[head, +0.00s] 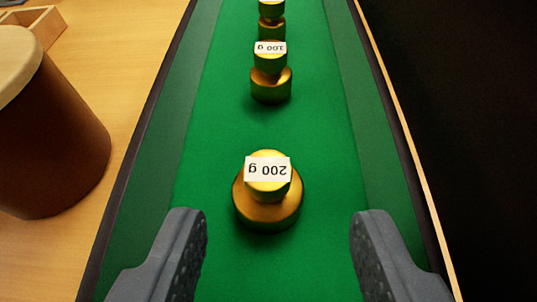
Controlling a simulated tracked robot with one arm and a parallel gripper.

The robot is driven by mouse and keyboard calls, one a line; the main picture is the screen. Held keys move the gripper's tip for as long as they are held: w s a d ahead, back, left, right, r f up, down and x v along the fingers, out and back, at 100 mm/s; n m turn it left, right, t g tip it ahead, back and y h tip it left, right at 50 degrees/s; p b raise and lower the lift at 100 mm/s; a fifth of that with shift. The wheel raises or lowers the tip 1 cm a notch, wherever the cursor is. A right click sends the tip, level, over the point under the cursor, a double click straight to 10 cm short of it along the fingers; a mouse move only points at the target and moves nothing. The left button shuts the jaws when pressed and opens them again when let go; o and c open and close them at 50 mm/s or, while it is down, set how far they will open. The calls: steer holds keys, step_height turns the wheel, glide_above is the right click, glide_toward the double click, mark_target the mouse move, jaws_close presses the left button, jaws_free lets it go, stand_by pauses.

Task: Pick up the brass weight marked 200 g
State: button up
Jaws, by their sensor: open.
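The brass weight marked 200 g (267,205) stands upright on a green-lined strip, nearest to me. Its white label reads upside down in the picture. My gripper (279,225) is open, with one grey finger to the left and one to the right of this weight. Neither finger touches it, and there is a clear gap on both sides. Behind it stands a smaller brass weight marked 100 g (271,85), its label also upside down.
A third, smaller brass weight (272,28) stands farther back, cut by the top edge. The green strip (225,130) has dark raised edges. A brown cylinder with a pale lid (50,135) and a wooden tray (45,25) are at left. Right of the strip is dark.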

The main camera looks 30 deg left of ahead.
mark_target(266, 195)
steer(key=shift+x, duration=1.1)
steer(key=w+a+f+b, duration=0.2)
steer(key=shift+w+f, duration=0.2)
steer(key=shift+f, duration=0.2)
steer(key=shift+w+a+f, duration=0.1)
steer(key=shift+w+a, duration=0.2)
steer(key=shift+w, duration=0.1)
steer(key=shift+s, duration=0.1)
steer(key=c, duration=0.9)
